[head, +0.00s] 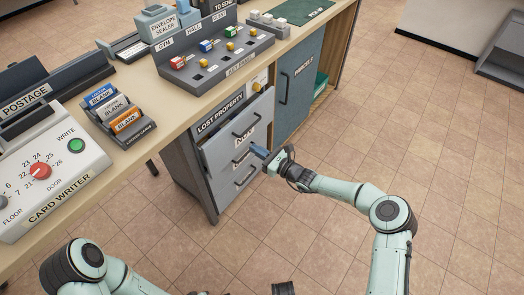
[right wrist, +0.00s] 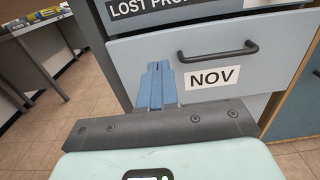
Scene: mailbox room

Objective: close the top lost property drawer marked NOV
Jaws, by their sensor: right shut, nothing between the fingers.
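The top drawer (head: 222,146) of the lost property cabinet is grey with a dark bar handle (head: 246,128). It stands out from the cabinet front. In the right wrist view the drawer front (right wrist: 140,52) carries the NOV label (right wrist: 212,78) under its handle (right wrist: 218,51). My right gripper (head: 260,152) is shut and empty, in front of the drawers; it partly hides a label. In the right wrist view its blue fingers (right wrist: 158,82) point at the drawer front, left of the label. I cannot tell whether they touch it. My left gripper (head: 283,288) shows only partly at the bottom edge.
Lower drawers (head: 236,182) sit under the top one. The blue parcels door (head: 298,88) is to the right. The counter above holds the key rack (head: 222,68), card stand (head: 118,112) and card writer (head: 50,180). The tiled floor (head: 325,225) in front is open.

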